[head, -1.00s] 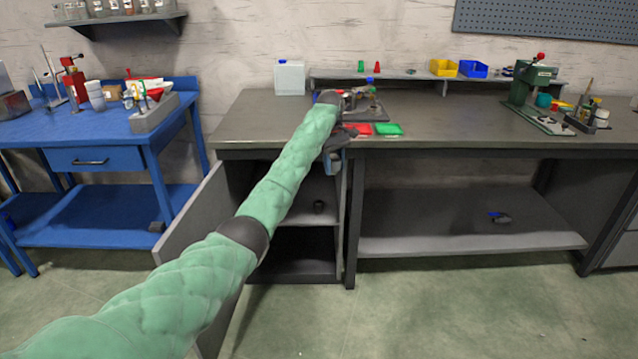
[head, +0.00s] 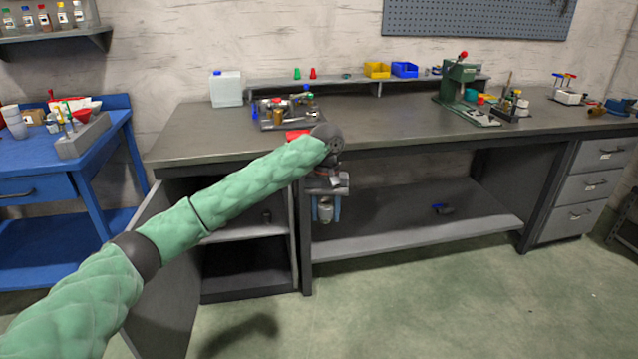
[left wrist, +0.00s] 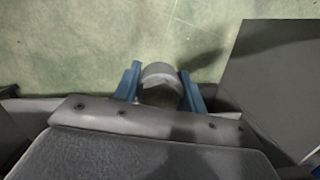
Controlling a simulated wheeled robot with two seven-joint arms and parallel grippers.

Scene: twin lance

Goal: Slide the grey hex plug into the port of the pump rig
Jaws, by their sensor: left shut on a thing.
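My left gripper (head: 326,206) points down in front of the workbench's front edge, below the bench top. Its blue fingers are shut on a grey round-looking piece, which I take for the grey hex plug (head: 325,214). In the left wrist view the plug (left wrist: 162,72) sits between the two blue fingers (left wrist: 160,88), with the floor behind it. Its hex shape cannot be made out. The likely pump rig (head: 283,112), a dark base with brass, blue and other fittings, stands on the bench beyond my arm. Its port cannot be made out. My right gripper is not in view.
A white jug (head: 226,89) stands back left. A green press (head: 460,85) stands right. Below are an open cabinet (head: 248,262) and a shelf (head: 390,217). The bench middle is mostly clear.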

